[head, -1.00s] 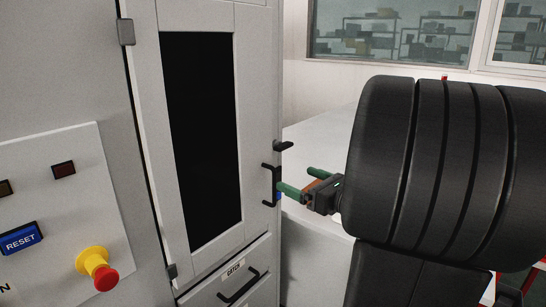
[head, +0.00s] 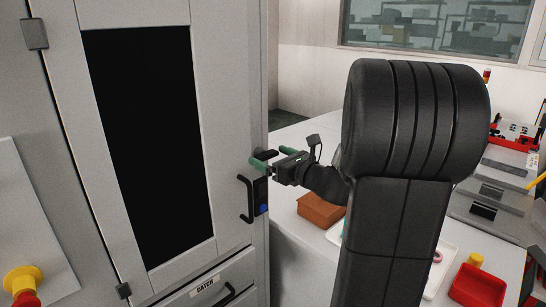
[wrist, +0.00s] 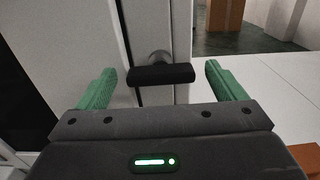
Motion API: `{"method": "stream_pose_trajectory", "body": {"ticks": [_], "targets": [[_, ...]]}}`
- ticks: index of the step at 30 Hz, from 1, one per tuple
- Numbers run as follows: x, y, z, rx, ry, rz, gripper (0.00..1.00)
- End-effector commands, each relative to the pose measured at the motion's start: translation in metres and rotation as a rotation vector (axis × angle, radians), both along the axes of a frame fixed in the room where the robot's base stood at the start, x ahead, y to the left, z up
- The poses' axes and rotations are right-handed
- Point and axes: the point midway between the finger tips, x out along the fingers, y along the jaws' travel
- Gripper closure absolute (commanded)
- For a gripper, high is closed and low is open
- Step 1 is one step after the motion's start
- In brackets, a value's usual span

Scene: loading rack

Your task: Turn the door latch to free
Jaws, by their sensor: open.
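The door latch (wrist: 162,74) is a dark bar on a round grey boss. In the wrist view it lies crosswise, roughly level, between the two green fingers of my gripper (wrist: 160,85). The fingers are open, one to each side of the latch, with a gap on both sides. In the head view my gripper (head: 268,157) is at the right edge of the cabinet door (head: 225,120), just above the door handle (head: 246,199). The latch is mostly hidden there behind the fingers.
A blue button (head: 263,208) sits beside the handle. A white table (head: 290,235) to the right holds a brown block (head: 320,210), a red bin (head: 478,288) and other items. A drawer marked CATCH (head: 205,285) is below the door.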

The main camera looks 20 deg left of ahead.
Motion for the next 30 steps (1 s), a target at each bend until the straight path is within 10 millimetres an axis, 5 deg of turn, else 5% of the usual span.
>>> {"method": "stream_pose_trajectory", "body": {"ticks": [4,11,30], "targets": [[-0.0001,-0.0002,-0.0001,0.000,0.000,0.000,0.10],[-0.0001,-0.0003,-0.0001,0.000,0.000,0.000,0.55],[-0.0018,0.0005,-0.0065,-0.089,-0.222,0.001,0.55]]}}
